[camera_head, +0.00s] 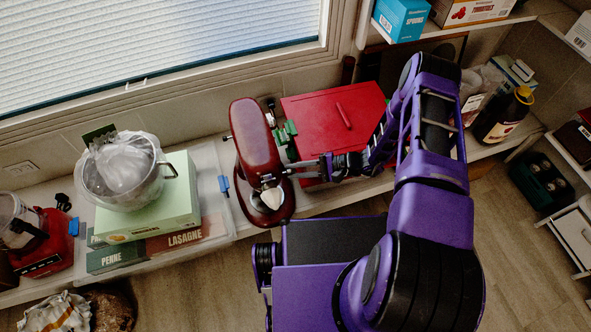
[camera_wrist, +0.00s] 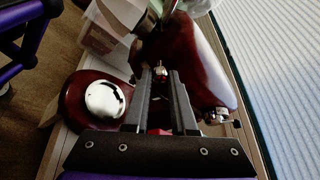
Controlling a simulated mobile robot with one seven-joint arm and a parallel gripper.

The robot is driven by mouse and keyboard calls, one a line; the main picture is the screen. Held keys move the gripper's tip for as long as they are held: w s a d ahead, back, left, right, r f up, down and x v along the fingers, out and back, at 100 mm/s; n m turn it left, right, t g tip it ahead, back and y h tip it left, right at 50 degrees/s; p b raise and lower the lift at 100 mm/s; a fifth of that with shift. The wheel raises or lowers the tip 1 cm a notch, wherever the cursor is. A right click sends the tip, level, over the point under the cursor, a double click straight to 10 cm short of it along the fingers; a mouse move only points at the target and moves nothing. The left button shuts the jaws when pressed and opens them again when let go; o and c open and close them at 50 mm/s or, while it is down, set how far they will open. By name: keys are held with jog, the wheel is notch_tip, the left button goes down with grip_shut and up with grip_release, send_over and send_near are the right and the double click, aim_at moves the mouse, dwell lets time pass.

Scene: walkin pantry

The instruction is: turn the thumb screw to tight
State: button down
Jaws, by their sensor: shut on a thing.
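A dark red stand mixer (camera_head: 254,140) stands on the counter, its head running toward the front edge. In the wrist view, the mixer's head (camera_wrist: 195,60) fills the upper middle. My gripper (camera_head: 300,170) reaches in from the right to the side of the mixer's head. A small metal thumb screw (camera_wrist: 161,72) shows between my fingertips in the wrist view, and my gripper (camera_wrist: 161,80) is shut on it. The screw's turn angle cannot be told. In the head view it is hidden or too small to make out.
The mixer's base has a round silver plate (camera_wrist: 106,101). Another metal knob (camera_wrist: 221,115) sits farther along the mixer. A red box (camera_head: 335,115) is behind my wrist. A dark bottle (camera_head: 502,115) stands at right.

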jog(key=m+g+h, duration=0.1)
jog(key=m+g, duration=0.2)
jog(key=m, duration=0.1)
jog(key=m+g+h, duration=0.1)
jog(key=m+g, duration=0.3)
jog(key=m, duration=0.1)
jog(key=w+m+g+h, duration=0.1)
jog(key=m+g, duration=0.2)
jog(key=m, duration=0.2)
jog(key=shift+a+g, duration=0.15)
jog(key=shift+g, duration=0.25)
dwell(0.5)
dwell(0.5)
jog(key=c, duration=0.8)
grip_release()
jog(key=shift+o, duration=0.2)
